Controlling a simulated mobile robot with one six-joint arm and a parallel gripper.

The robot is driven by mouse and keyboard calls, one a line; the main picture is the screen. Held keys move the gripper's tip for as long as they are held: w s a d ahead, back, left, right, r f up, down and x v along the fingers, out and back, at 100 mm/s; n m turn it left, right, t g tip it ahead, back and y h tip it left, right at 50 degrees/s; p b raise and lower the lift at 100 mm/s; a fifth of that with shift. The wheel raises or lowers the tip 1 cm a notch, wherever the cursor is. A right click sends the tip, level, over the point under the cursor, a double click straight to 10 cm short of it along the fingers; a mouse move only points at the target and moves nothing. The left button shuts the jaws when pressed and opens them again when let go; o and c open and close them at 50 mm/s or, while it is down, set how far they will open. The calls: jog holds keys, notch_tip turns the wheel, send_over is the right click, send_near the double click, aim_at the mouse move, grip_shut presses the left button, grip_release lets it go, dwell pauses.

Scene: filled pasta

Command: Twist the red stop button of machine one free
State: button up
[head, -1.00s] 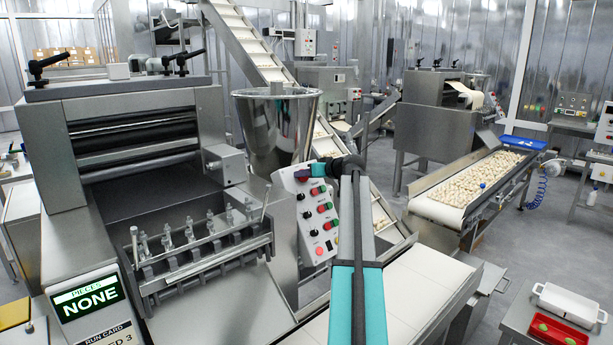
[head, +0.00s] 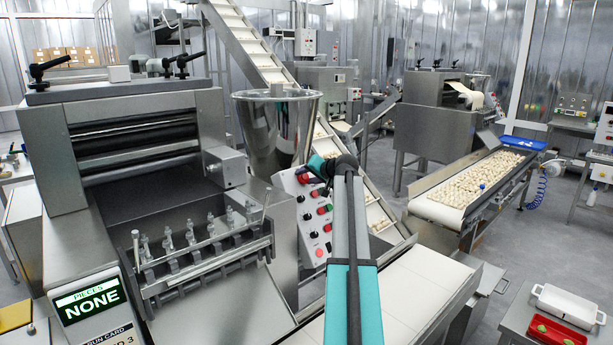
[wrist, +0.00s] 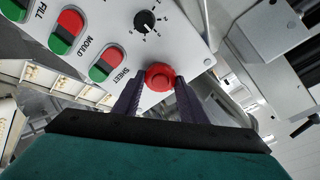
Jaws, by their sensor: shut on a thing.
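The red stop button (wrist: 160,77) is a round mushroom head at the edge of the white control panel (wrist: 185,45) in the wrist view. My gripper (wrist: 157,90) is shut on it, with one dark finger on each side of the head. In the head view my gripper (head: 317,170) is at the upper end of the same sloping panel (head: 311,229). Its teal body and the arm partly cover the button there. The button's base is hidden in the wrist view.
Red and green button pairs marked SHEET (wrist: 106,63), MOULD (wrist: 66,31) and FILL sit beside the button, with a black dial (wrist: 145,21) nearby. A steel hopper (head: 277,125) stands behind the panel. A display (head: 88,301) reads PIECES NONE.

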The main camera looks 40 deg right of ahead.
jog(key=shift+m, duration=0.5)
jog(key=o, duration=1.1)
jog(key=shift+c, duration=0.2)
jog(key=shift+v, duration=0.75)
jog(key=b+v, duration=0.3)
jog(key=v, duration=0.9)
jog(key=shift+r, duration=0.15)
